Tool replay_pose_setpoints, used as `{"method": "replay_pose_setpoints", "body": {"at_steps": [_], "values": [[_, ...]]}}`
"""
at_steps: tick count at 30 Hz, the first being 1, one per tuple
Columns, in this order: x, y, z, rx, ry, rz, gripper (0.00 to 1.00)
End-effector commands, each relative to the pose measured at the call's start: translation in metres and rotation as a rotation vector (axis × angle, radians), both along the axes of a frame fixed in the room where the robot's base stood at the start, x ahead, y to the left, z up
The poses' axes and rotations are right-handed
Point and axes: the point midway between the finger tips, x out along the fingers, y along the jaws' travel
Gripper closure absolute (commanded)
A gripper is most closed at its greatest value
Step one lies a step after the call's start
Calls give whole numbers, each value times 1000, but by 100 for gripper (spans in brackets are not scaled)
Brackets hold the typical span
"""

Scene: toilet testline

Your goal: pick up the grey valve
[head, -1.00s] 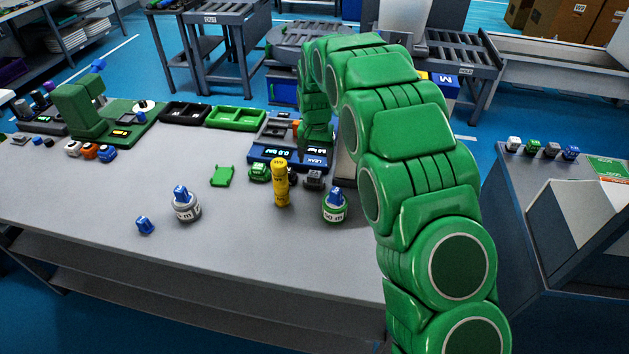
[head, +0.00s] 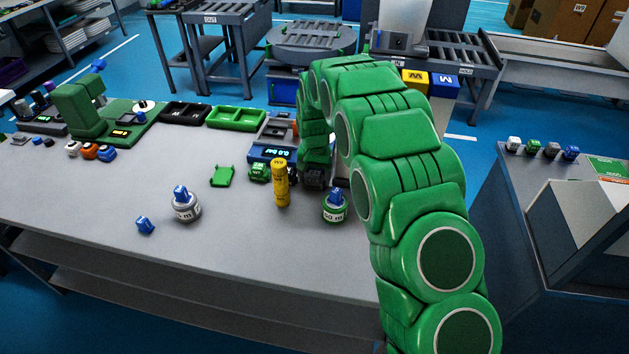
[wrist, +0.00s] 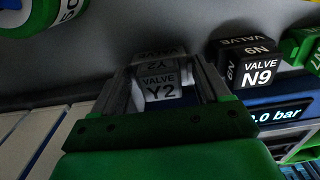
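The grey valve, marked Y2 (wrist: 162,88), is a small block on the table, also partly visible in the head view (head: 314,180) below my gripper. In the wrist view my gripper (wrist: 165,70) has one finger on each side of the valve, with a narrow gap apparent on the right. The fingers look open around it, and I see no clear grip. In the head view my green arm reaches down over the valve and hides the fingertips.
A black valve marked N9 (wrist: 258,70) stands close to the right in the wrist view. In the head view a yellow cylinder (head: 281,185), a green valve (head: 258,172) and a green-ringed round part with a blue top (head: 335,207) stand close by.

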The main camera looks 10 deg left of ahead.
Motion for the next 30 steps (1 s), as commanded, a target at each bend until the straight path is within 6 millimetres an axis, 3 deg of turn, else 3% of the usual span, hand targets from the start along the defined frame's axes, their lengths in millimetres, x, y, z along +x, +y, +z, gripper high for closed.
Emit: {"method": "replay_pose_setpoints", "body": {"at_steps": [1, 9, 19, 30], "values": [[0, 0, 0, 0, 0, 0, 33], [0, 0, 0, 0, 0, 0, 72], [1, 0, 6, 1, -2, -1, 72], [-8, -3, 42, 1, 1, -1, 72]]}}
